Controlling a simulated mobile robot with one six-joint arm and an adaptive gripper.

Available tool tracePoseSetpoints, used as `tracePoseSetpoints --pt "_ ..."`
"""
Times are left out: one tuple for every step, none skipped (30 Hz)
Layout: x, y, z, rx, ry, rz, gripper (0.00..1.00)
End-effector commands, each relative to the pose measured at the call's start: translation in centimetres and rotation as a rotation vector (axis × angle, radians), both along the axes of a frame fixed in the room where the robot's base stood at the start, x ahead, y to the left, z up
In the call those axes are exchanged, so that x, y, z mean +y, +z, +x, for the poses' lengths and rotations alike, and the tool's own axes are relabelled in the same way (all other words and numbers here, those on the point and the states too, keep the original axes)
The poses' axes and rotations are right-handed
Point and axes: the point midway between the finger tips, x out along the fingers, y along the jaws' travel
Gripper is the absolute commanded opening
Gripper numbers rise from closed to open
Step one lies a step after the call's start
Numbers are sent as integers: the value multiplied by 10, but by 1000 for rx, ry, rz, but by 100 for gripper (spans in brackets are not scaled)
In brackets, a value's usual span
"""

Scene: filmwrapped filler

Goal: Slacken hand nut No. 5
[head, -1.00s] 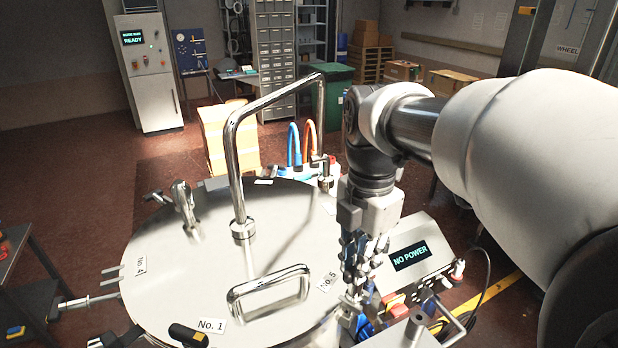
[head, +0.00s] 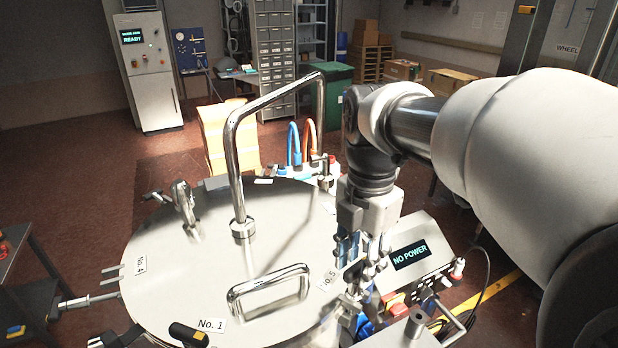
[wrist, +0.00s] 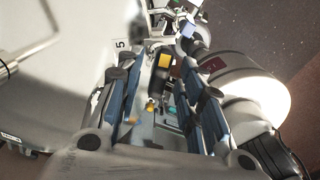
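The lid (head: 180,265) is a round steel cover with numbered labels at its edge. The No. 5 label (head: 327,281) is at its right edge, and its "5" also shows in the wrist view (wrist: 121,44). In the wrist view a black hand nut grip with a yellow end (wrist: 166,61) lies between the finger lines, beyond the tips or near them; I cannot tell the gap. My gripper (head: 362,262) points down beside the No. 5 label. Its blue-padded fingers (wrist: 160,98) stand wide apart with nothing gripped. In the head view the fingers hide most of the nut.
A bent steel tube (head: 236,165) and a loop handle (head: 268,292) rise from the lid. A box with a "NO POWER" screen (head: 409,254) stands right of my gripper. The black No. 1 grip (head: 188,335) is at the front.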

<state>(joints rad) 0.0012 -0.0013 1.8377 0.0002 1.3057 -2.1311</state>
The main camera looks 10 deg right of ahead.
Motion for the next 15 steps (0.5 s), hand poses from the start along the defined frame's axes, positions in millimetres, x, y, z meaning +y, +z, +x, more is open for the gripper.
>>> tracePoseSetpoints --pt "0 0 0 0 0 0 36" --pt "0 0 0 0 0 0 36" --pt "0 0 0 0 0 0 36" --pt "0 0 0 0 0 0 36" --pt "0 0 0 0 0 0 36" --pt "0 0 0 0 0 0 36" --pt "0 0 0 0 0 0 36" --pt "0 1 0 -1 0 0 36" --pt "0 3 0 -1 0 0 36" --pt "0 5 1 -3 0 -1 36" --pt "0 7 1 -4 0 0 36" --pt "0 12 1 -3 0 -1 36" --pt "0 17 1 -5 0 0 36" --pt "0 22 1 -5 0 0 36" --pt "0 30 1 -6 0 0 36"
